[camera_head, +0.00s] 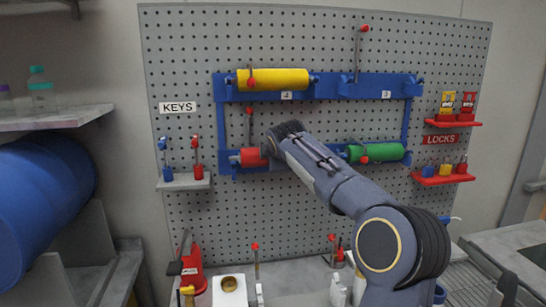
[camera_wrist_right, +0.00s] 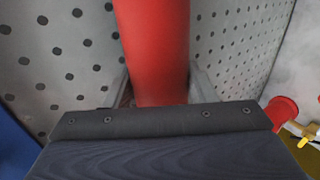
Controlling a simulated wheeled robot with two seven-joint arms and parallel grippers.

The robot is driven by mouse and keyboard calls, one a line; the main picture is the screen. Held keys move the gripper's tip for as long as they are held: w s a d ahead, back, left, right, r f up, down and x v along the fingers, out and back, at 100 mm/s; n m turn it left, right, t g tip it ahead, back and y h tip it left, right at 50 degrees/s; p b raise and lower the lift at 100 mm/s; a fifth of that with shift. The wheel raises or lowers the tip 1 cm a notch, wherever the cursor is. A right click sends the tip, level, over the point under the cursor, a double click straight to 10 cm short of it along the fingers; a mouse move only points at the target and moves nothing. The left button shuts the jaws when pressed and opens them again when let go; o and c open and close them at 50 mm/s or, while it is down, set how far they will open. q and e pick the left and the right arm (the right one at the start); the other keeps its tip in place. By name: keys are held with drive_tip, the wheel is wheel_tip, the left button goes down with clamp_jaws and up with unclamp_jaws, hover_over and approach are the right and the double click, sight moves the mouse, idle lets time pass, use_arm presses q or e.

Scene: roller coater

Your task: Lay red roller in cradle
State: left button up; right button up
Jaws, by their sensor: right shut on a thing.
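The red roller (camera_head: 252,157) is at the lower left bay of the blue cradle frame (camera_head: 408,118) on the pegboard, roughly level, with a blue end at its left. My right arm covers its right part. I cannot tell whether it rests in the cradle. My right gripper (camera_wrist_right: 158,92) is shut on the red roller (camera_wrist_right: 152,40), with a finger on each side of it. A red-tipped lever (camera_head: 250,122) stands upright above the roller. My left gripper is not in view.
A yellow roller (camera_head: 280,79) lies in the upper left bay, and a green roller (camera_head: 381,152) in the lower right one. The upper right bay is empty, its lever (camera_head: 358,50) raised. A key shelf (camera_head: 184,183) is at left, lock shelves (camera_head: 443,178) at right.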

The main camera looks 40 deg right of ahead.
drive_tip(key=shift+f+b, duration=0.3)
drive_tip(key=shift+f, duration=0.15)
idle(0.3)
drive_tip(key=o, duration=1)
drive_tip(key=shift+f, duration=0.15)
drive_tip(key=b+v, duration=0.2)
drive_tip(key=v, duration=0.6)
drive_tip(key=s+a+f+m+g+y, duration=0.4)
drive_tip(key=s+a+f+m+y, duration=0.5)
drive_tip(key=s+a+f, duration=1.7)
drive_tip(key=s+f+m, duration=0.2)
drive_tip(key=s+m, duration=0.2)
drive_tip(key=m, duration=0.1)
drive_tip(key=shift+s+a+f+g+y, duration=0.25)
drive_tip(key=shift+a+f+g+y, duration=0.05)
drive_tip(key=shift+a+f+g, duration=0.1)
